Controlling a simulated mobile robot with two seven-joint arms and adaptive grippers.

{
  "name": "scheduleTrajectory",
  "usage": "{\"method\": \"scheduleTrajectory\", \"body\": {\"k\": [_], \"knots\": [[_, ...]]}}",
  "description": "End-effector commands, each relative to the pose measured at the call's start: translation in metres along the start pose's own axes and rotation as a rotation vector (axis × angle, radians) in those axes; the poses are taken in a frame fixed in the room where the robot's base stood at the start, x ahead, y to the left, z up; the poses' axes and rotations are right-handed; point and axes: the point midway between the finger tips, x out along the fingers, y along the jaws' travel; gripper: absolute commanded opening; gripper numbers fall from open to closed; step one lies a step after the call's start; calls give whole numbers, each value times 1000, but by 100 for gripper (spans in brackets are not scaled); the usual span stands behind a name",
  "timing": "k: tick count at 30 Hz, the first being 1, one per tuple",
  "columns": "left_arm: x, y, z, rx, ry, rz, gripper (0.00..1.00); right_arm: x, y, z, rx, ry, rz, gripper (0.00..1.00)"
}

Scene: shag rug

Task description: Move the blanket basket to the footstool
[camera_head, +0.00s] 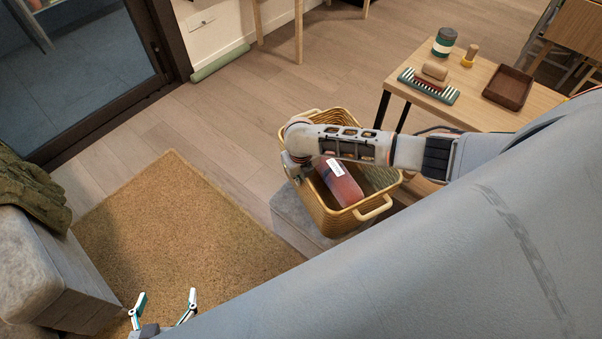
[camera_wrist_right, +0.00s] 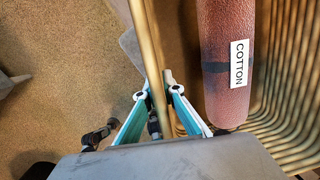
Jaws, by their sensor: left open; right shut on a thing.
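The blanket basket (camera_head: 325,210) is a yellow woven basket with loop handles, holding a reddish rolled blanket (camera_head: 341,183) labelled COTTON. It is at or just above a grey upholstered block (camera_head: 291,222), which looks like a footstool; I cannot tell whether it rests on it. My left gripper (camera_head: 166,296) is open and empty over the rug at the bottom.
A larger grey upholstered seat (camera_head: 38,265) with a green cloth (camera_head: 30,190) stands at the left. A tan shag rug (camera_head: 180,230) lies between. A wooden table (camera_head: 475,105) with a brush, jar and brown tray is at the right.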

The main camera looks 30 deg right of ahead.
Motion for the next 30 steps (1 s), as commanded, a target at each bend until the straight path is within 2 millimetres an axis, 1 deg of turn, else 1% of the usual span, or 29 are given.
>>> {"method": "scheduleTrajectory", "body": {"k": [1,5,13,15,25,27,28,30], "knots": [[0,0,0,0,0,0,76,-1,-1,3,-2,-6,-4,0],[1,0,2,0,-1,0,76,6,-1,1,-1,-4,-4,0],[7,3,14,-1,-7,2,76,39,2,-4,0,-3,-4,0],[7,3,15,-1,-9,2,76,41,2,-4,-1,-5,-4,0],[7,3,16,-1,-10,2,76,42,2,-3,-2,-5,-4,0],[7,3,16,-1,-10,2,76,44,3,-6,0,0,-1,21],[7,3,16,-1,-10,2,76,43,3,-6,0,0,-1,25],[7,3,16,-1,-10,2,76,43,3,-6,0,0,-1,25]]}}
